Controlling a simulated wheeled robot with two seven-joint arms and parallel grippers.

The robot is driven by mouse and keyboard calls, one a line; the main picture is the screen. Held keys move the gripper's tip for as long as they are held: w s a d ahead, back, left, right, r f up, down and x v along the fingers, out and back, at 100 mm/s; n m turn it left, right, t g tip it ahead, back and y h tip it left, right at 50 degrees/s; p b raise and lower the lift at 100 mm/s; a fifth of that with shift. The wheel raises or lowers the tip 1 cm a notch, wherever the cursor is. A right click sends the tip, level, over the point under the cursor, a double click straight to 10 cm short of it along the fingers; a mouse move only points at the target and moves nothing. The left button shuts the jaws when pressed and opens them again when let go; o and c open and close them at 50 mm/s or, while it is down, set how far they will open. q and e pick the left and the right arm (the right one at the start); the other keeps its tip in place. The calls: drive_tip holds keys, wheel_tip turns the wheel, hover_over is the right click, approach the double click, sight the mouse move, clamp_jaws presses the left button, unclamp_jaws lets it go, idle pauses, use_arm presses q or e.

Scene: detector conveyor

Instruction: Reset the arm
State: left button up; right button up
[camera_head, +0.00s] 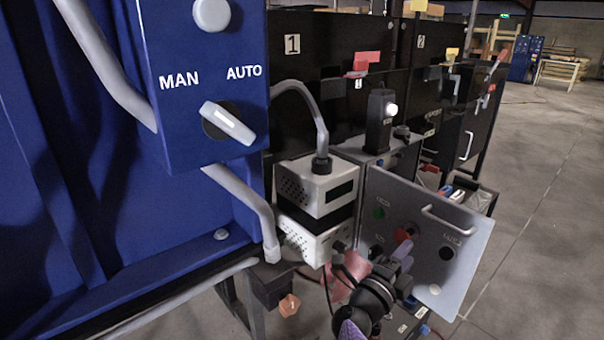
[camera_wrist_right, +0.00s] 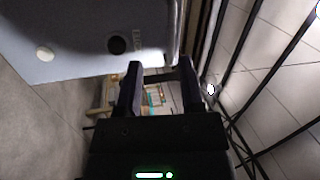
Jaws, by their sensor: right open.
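My right arm comes in at the bottom of the head view, and its gripper (camera_head: 402,252) is in front of the lower left part of a grey panel (camera_head: 462,262). In the right wrist view my right gripper (camera_wrist_right: 160,72) shows two dark fingers spread apart with nothing between them. The grey panel, with a dark round button (camera_wrist_right: 117,44), shows at the upper left there. From these views I cannot tell whether the gripper touches the panel. My left gripper is not in view.
A blue cabinet (camera_head: 208,90) with a MAN/AUTO knob (camera_head: 228,123) fills the left. White detector boxes (camera_head: 318,187) stand beside the panel. Black numbered cabinets (camera_head: 325,62) with red and yellow handles run behind. Open concrete floor (camera_head: 555,200) lies at the right.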

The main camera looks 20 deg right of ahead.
drive_tip(key=s+a+f+n+t+y, duration=0.1)
drive_tip(key=a+f+n+t+y, duration=0.2)
drive_tip(key=f+n+y, duration=0.3)
drive_tip(key=s+a+f+n+t+y, duration=0.1)
drive_tip(key=a+f+n+t+y, duration=0.2)
drive_tip(key=f+n, duration=0.55)
drive_tip(key=s+a+f+n+g+y, duration=0.25)
drive_tip(key=s+f+n, duration=0.2)
drive_tip(key=f, duration=0.25)
drive_tip(key=s+a+f+n+g+y, duration=0.2)
drive_tip(key=s+a+f+n+y, duration=0.15)
drive_tip(key=s+f, duration=0.3)
drive_tip(key=s+f+n+g+y, duration=0.1)
drive_tip(key=s+f+n+g, duration=0.15)
drive_tip(key=s+f, duration=0.4)
drive_tip(key=s+f+n+g+y, duration=0.1)
drive_tip(key=s+f+n+g, duration=0.15)
drive_tip(key=s, duration=0.65)
drive_tip(key=s+d+f+n+g, duration=0.1)
drive_tip(key=s+n+g, duration=0.1)
drive_tip(key=s, duration=0.8)
drive_tip(key=s+d+f+n+g, duration=0.1)
drive_tip(key=s+g, duration=0.4)
drive_tip(key=s, duration=0.5)
drive_tip(key=shift+s+f+n, duration=0.3)
drive_tip(key=shift+f+n, duration=0.05)
drive_tip(key=shift+f, duration=0.1)
